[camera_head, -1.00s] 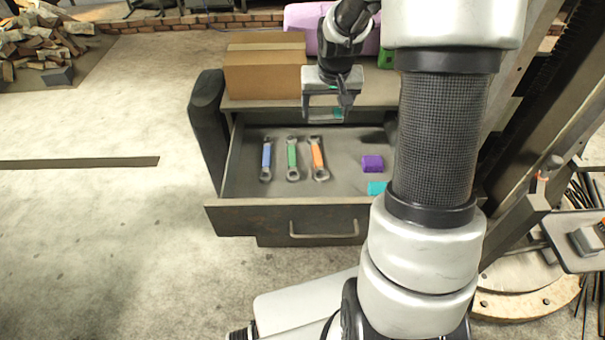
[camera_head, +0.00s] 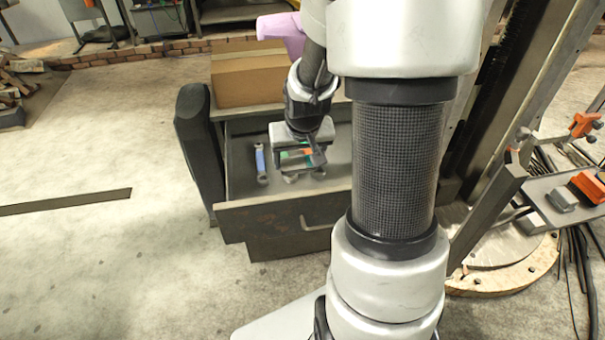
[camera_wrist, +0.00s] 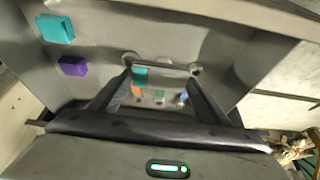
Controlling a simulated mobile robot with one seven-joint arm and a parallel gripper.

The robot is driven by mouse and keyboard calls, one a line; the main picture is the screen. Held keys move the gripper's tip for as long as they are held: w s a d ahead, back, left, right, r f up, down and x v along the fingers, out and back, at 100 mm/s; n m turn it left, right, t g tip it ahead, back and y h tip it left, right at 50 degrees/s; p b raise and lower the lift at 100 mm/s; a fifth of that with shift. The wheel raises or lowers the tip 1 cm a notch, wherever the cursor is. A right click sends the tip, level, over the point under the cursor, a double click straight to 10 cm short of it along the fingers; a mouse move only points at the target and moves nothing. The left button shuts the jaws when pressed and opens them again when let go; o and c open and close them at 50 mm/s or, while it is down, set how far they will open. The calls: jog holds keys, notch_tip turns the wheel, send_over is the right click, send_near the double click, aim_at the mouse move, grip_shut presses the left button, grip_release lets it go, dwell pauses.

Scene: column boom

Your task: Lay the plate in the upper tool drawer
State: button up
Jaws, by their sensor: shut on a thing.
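The upper tool drawer (camera_head: 265,232) stands pulled open below the cabinet top. My gripper (camera_head: 300,158) is over the drawer's middle. In the wrist view its two fingers (camera_wrist: 160,78) are shut on the plate (camera_wrist: 168,76), a thin grey piece with a teal patch at its left. The plate is held above the drawer floor and hides the middles of the wrenches. A blue wrench (camera_head: 261,163) lies on the drawer floor at the left. The green and orange wrenches (camera_wrist: 137,91) are mostly covered by my gripper in the head view.
A purple block (camera_wrist: 73,66) and a teal block (camera_wrist: 56,28) lie in the drawer; my arm hides them in the head view. A cardboard box (camera_head: 245,80) and a pink object (camera_head: 280,32) stand behind. A dark padded post (camera_head: 200,140) borders the drawer's left side.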

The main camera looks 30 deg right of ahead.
aim_at(302, 166)
notch_tip(302, 166, down, 9)
jog(key=shift+f+b, duration=0.15)
jog(key=shift+b, duration=0.65)
jog(key=shift+f, duration=0.1)
jog(key=shift+f, duration=0.15)
jog(key=o, duration=1.5)
jog(key=shift+r, duration=0.2)
jog(key=shift+r, duration=0.25)
jog(key=p+v, duration=0.2)
jog(key=v, duration=0.9)
jog(key=shift+s+a+r, duration=0.1)
jog(key=shift+s+r, duration=0.05)
jog(key=shift+r, duration=0.15)
